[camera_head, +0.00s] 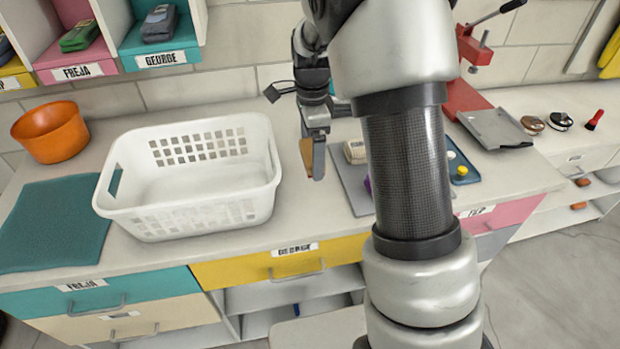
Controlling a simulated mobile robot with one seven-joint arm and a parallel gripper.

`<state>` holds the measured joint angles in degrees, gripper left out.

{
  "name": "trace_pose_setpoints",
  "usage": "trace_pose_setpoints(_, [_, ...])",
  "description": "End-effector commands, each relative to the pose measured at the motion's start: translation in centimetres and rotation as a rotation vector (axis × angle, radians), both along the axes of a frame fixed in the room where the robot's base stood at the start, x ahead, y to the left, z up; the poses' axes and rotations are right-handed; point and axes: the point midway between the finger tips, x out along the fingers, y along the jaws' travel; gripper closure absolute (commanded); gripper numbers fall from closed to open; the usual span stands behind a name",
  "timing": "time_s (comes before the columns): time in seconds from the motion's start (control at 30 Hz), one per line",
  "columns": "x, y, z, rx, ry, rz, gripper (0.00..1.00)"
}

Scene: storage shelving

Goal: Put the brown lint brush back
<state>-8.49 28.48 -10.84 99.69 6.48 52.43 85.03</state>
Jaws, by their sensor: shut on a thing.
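My gripper (314,166) points down over the worktop, just right of the white basket. It is shut on a flat brown piece (306,153), which looks like the brown lint brush. The piece shows at the left side of the fingers, and part of it is hidden by them. I cannot tell whether it touches the worktop. A grey mat (352,187) lies to the right of my gripper, with a cream object (355,151) on it. My arm hides part of the mat.
A white basket (190,215) and an orange bowl (50,132) stand left, beside a teal mat (50,225). Cubbies labelled FREJA (85,72) and GEORGE (160,58) hold folded items. At right are a red press (470,45), a dustpan (494,128) and a blue tray (462,170).

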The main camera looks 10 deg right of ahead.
Motion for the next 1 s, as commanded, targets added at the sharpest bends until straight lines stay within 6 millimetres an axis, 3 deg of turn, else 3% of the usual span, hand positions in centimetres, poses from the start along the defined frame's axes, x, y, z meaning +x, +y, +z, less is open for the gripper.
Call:
trace_pose_setpoints(0.1, [-0.1, -0.1, -2.2, 0.000, 0.002, 0.000, 0.31])
trace_pose_setpoints(0.33, [0.0, -0.1, -4.0, 0.000, 0.001, 0.001, 0.31])
trace_pose_setpoints(0.53, [0.0, -0.1, -6.7, 0.000, 0.002, 0.000, 0.31])
trace_pose_setpoints(0.9, [0.0, -0.1, -7.3, 0.000, 0.000, 0.001, 0.31])
trace_pose_setpoints(0.93, [0.0, -0.1, -7.3, 0.000, 0.000, 0.001, 0.11])
trace_pose_setpoints(1.0, [0.0, -0.1, -7.2, 0.000, 0.000, 0.001, 0.00])
